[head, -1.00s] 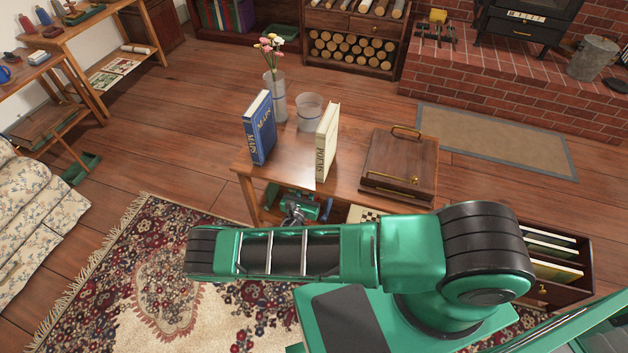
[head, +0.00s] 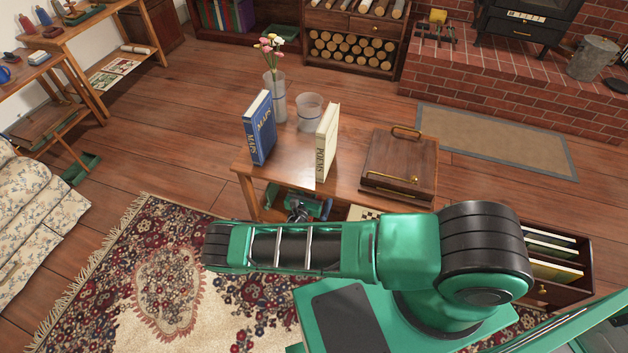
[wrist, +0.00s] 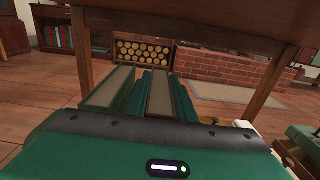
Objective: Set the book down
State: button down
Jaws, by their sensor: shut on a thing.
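My gripper (wrist: 143,72) points under the wooden table (head: 352,178) in the wrist view. In the head view only a small part of the gripper (head: 308,208) shows below the tabletop's front edge; my arm and the tabletop hide the rest.
On the tabletop stand a blue MAPS book (head: 261,130), a cream POEMS book (head: 327,145), a flower vase (head: 275,95), a cup (head: 309,112) and a wooden box (head: 398,165). A table leg (wrist: 268,82) rises right of my fingers. A chequered board (head: 364,213) shows under the tabletop.

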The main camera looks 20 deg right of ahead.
dwell(0.3)
jog(key=c, duration=1.5)
grip_release()
jog(key=shift+f, duration=0.1)
jog(key=v, duration=1.2)
